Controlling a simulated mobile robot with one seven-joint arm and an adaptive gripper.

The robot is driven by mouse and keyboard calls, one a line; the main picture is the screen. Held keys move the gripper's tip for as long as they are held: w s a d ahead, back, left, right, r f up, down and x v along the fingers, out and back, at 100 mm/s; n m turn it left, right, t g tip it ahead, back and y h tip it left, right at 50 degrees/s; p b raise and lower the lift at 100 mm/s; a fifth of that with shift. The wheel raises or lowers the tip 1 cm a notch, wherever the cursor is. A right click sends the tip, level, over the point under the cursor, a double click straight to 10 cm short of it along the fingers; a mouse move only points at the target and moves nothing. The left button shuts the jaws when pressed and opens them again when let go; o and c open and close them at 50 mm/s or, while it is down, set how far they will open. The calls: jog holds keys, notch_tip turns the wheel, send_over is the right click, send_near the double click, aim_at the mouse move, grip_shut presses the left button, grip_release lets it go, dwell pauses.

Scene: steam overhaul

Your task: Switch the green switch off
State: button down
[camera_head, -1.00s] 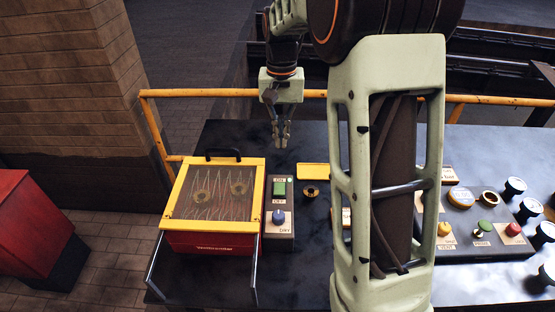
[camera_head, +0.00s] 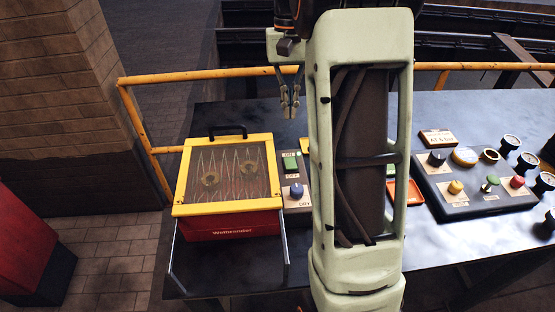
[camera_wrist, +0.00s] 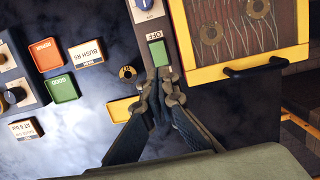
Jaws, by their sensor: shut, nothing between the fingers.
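The green switch (camera_head: 291,163) is on a dark panel just right of the yellow-framed box, between an ON label above and an OFF label below. In the wrist view the green switch (camera_wrist: 157,53) lies just ahead of my fingertips, beside the OFF label (camera_wrist: 155,38). I cannot tell which way it is set. My gripper (camera_head: 289,113) is shut and empty, pointing down behind the switch in the head view. In the wrist view my gripper (camera_wrist: 159,76) appears very near the switch's edge; contact is not clear.
A blue knob (camera_head: 297,190) is on the same panel. The yellow-framed box (camera_head: 229,203) with a black handle (camera_head: 227,131) stands to the left. A control panel (camera_head: 470,206) with gauges is at right. A yellow rail (camera_head: 200,76) runs behind the dark table.

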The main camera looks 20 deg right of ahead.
aim_at(290, 166)
jog(key=shift+s, duration=0.1)
dwell(0.5)
jog(key=f, duration=0.4)
jog(key=s+f, duration=0.1)
jog(key=f, duration=0.4)
jog(key=s+f, duration=0.1)
jog(key=f, duration=0.3)
jog(key=shift+s+a+f, duration=0.15)
jog(key=shift+a+f, duration=0.2)
jog(key=shift+f, duration=0.05)
jog(key=f+b, duration=0.1)
jog(key=b, duration=0.1)
jog(key=shift+s+t+b, duration=0.2)
jog(key=shift+t+b, duration=0.2)
jog(key=shift+s+a+f+t+b, duration=0.15)
jog(key=shift+t+b, duration=0.35)
jog(key=shift+b, duration=0.5)
jog(key=shift+r+p, duration=0.25)
jog(key=shift+p, duration=0.2)
